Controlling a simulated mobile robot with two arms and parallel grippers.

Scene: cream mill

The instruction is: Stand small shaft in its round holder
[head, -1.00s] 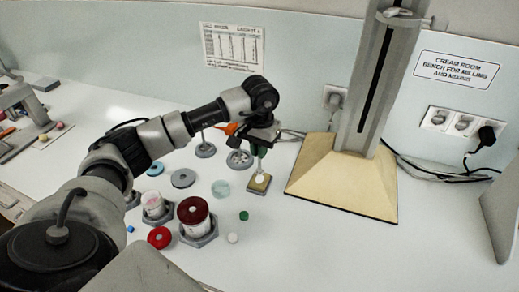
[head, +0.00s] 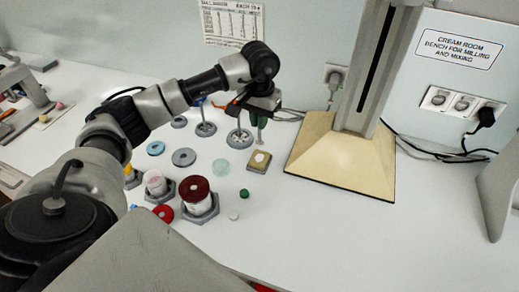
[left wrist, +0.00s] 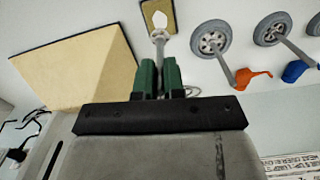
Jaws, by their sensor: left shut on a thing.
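My left gripper (head: 262,118) hangs over the bench just above a small tan pad (head: 250,165) with a white patch. Its green fingers (left wrist: 159,72) are shut on the small shaft (left wrist: 159,50), a thin grey rod that points down with a rounded end. In the head view the shaft (head: 259,137) looks upright and its end seems just above the pad. A round grey holder (head: 239,138) stands just left of the pad. It also shows in the left wrist view (left wrist: 204,46), with a rod bearing an orange piece rising from it. My right gripper is not in view.
A second round holder (head: 205,129) has a rod with a blue piece (left wrist: 295,71). Jars, including one with a dark red lid (head: 195,188), and flat discs (head: 184,157) stand in front. A column on a broad cream base (head: 335,158) is close on the right. The front right bench is clear.

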